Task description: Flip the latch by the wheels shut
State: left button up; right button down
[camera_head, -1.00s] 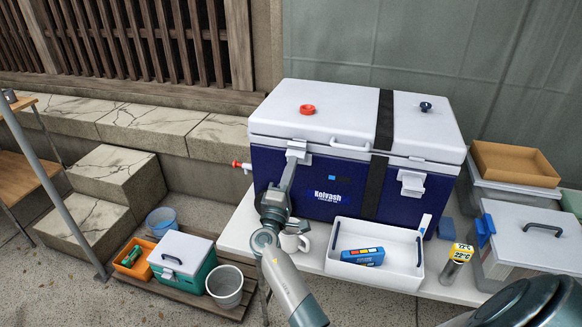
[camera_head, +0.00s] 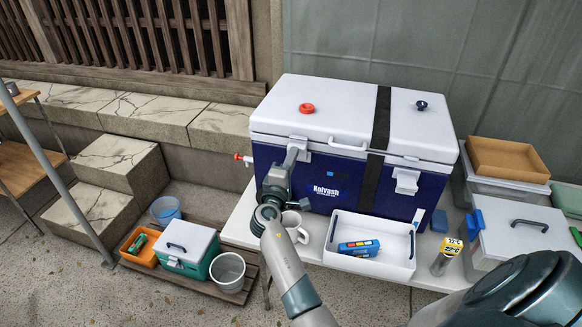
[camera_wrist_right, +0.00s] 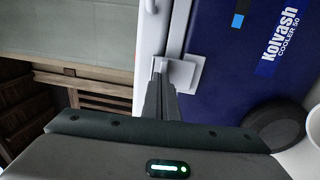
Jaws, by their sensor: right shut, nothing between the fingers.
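The blue cooler (camera_head: 262,172) with a white lid stands on the table. Its left latch (camera_head: 302,154) is at the lid seam near the front left corner, and its right latch (camera_head: 406,181) is beyond the black strap. In the right wrist view the left latch (camera_wrist_right: 188,74) is a pale plate across the seam. My right gripper (camera_head: 289,165) is shut and empty, its fingertips (camera_wrist_right: 159,72) at this latch, seemingly touching it. They partly hide it, so I cannot tell if it is fully shut. A dark round shape (camera_wrist_right: 274,128), possibly a wheel, shows low on the cooler. My left gripper is out of view.
A white mug (camera_head: 297,222) stands close below my right wrist. A white tray (camera_head: 345,266) holding a blue packet is in front of the cooler. A red-tipped spigot (camera_head: 240,157) juts from the cooler's left side. Bins (camera_head: 520,222) crowd the right.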

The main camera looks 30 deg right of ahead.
jog(key=shift+r, duration=0.2)
dwell(0.4)
jog(key=b+v, duration=0.3)
jog(key=v, duration=0.4)
jog(key=shift+a, duration=0.2)
jog(key=shift+s+f, duration=0.1)
jog(key=shift+f, duration=0.05)
dwell(0.3)
